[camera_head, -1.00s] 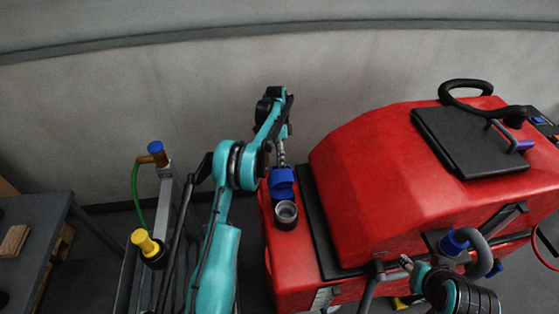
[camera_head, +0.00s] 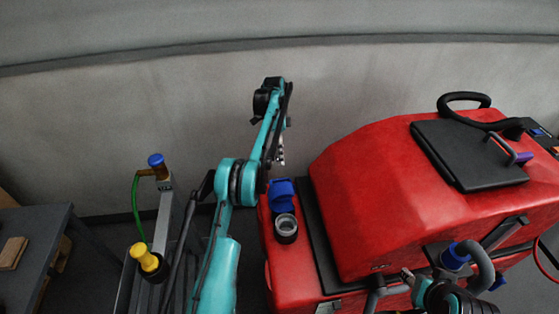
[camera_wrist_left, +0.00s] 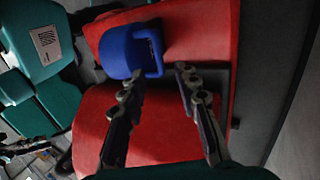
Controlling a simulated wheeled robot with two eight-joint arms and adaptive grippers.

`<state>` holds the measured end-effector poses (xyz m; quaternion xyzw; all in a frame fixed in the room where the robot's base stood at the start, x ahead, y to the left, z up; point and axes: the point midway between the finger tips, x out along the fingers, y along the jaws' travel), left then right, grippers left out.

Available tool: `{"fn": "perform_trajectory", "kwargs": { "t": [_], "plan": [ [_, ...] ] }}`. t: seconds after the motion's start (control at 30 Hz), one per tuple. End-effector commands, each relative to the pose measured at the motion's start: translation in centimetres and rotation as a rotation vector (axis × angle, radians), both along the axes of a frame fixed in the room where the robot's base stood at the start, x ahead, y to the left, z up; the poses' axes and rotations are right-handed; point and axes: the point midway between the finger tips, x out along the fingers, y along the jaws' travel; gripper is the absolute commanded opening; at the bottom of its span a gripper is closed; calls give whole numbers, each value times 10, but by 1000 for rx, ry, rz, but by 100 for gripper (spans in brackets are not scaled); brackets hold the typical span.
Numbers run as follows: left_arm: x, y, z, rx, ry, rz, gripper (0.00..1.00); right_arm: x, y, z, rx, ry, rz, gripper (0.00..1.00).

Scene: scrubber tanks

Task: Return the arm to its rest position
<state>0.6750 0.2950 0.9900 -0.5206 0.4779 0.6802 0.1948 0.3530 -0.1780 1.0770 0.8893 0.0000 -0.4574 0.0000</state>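My left arm, teal and black, reaches up from the bottom in the head view and bends over at the top. Its left gripper (camera_head: 280,155) hangs above the blue lid (camera_head: 281,192), apart from it. In the left wrist view, the two fingers of this gripper (camera_wrist_left: 158,78) are spread with nothing between them. The blue lid (camera_wrist_left: 122,52) lies beyond the fingertips there. In the head view the lid stands raised behind the round filler neck (camera_head: 286,227). My right gripper (camera_head: 407,276) shows small at the lower right, by the red machine; its finger opening is unclear.
The red scrubber machine (camera_head: 370,180) fills the right side, with a black panel (camera_head: 468,155) on top. A yellow-capped bottle (camera_head: 144,252) and a blue-capped fitting (camera_head: 156,161) stand left of my arm. A dark table (camera_head: 38,222) is at far left. A wall runs behind.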

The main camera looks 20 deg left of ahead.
Motion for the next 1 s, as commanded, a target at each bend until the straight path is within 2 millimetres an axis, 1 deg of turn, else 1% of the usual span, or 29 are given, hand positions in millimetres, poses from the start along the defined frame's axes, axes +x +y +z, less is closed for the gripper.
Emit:
{"fn": "perform_trajectory", "kwargs": {
  "t": [0.33,0.47,0.57,0.63,0.7,0.77,0.87,1.0],
  "plan": [
    [0,0,0,0,0,0,32,0,0,0,0,0,0,40],
    [-1,-3,9,15,-13,17,32,0,0,-1,0,0,0,40],
    [-3,-10,29,50,-46,62,32,0,0,-3,0,0,0,40],
    [-7,-18,47,84,-80,109,32,0,0,-5,0,0,0,40],
    [-14,-25,66,121,-120,165,32,0,0,-7,0,0,0,40],
    [-23,-33,81,148,-156,214,32,0,0,-8,0,0,0,40],
    [-41,-44,103,187,-218,299,32,0,0,-11,0,0,0,40],
    [-74,-60,127,228,-305,417,32,0,0,-14,0,0,0,40]
  ]
}}
